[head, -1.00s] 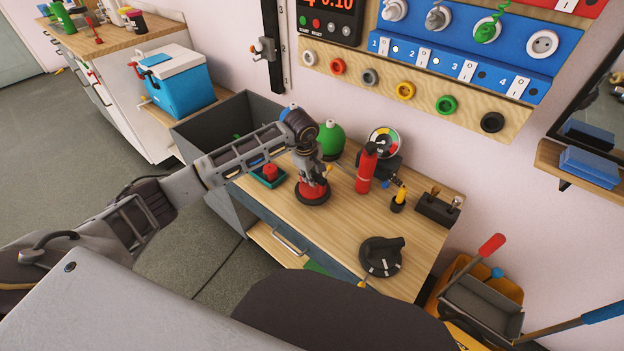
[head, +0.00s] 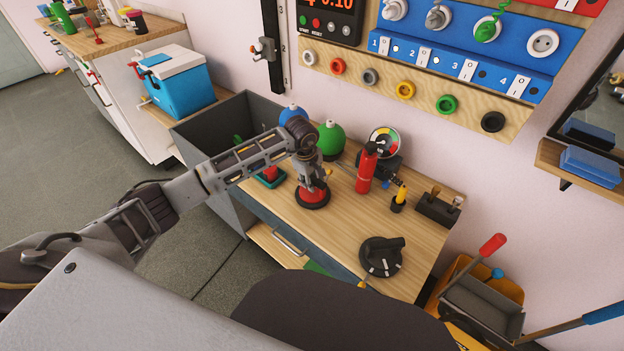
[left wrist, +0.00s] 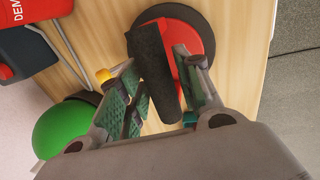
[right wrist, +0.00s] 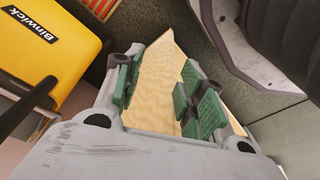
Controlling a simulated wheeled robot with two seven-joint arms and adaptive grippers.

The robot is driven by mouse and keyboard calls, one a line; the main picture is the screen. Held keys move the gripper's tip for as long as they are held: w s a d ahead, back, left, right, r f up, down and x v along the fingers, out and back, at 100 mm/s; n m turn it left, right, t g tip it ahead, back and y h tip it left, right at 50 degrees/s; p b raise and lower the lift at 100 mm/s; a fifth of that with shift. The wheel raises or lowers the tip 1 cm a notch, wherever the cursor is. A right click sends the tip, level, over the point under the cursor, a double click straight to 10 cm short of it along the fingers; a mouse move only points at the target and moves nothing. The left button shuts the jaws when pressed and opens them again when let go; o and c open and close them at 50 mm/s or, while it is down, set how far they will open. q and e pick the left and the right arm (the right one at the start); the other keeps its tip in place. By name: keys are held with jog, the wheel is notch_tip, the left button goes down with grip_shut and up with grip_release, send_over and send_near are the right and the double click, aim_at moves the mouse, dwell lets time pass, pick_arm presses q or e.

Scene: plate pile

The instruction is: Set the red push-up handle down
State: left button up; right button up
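The red push-up handle (head: 312,195) has a round red and dark base and a black grip. It is upright at the middle of the wooden worktop (head: 345,230). My left gripper (head: 310,173) comes down over it from above. In the left wrist view, the handle's base (left wrist: 205,32) lies beyond the fingers, and its black grip (left wrist: 157,70) sits between the green-padded fingers (left wrist: 160,100), which close on it from both sides. Whether the base touches the wood is hard to tell. My right gripper (right wrist: 160,90) is open and empty, outside the head view.
A red bottle (head: 366,170), a green ball-shaped object (head: 330,139), a gauge (head: 384,142) and a yellow-topped tool (head: 399,198) stand near the handle. A black dial (head: 381,257) is at the front. Wood between handle and dial is clear.

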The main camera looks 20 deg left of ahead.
pick_arm(q)
jog(key=shift+o, duration=0.4)
pick_arm(e)
jog(key=shift+s+f, duration=0.15)
jog(key=shift+s, duration=0.05)
pick_arm(q)
jog(key=shift+r, duration=0.45)
notch_tip(320, 180, up, 11)
jog(key=s+p, duration=0.1)
jog(key=s, duration=0.1)
jog(key=shift+s+a, duration=0.15)
jog(key=shift+a, duration=0.25)
pick_arm(e)
jog(key=shift+s+d+f, duration=0.25)
jog(key=shift+d+f, duration=0.05)
jog(key=shift+f, duration=0.35)
jog(key=shift+s+d+f, duration=0.2)
jog(key=shift+d+f, duration=0.05)
jog(key=shift+f, duration=0.4)
jog(key=shift+s+d+f, duration=0.25)
jog(key=shift+d+f, duration=0.05)
jog(key=shift+f, duration=0.35)
pick_arm(q)
jog(key=shift+o, duration=0.6)
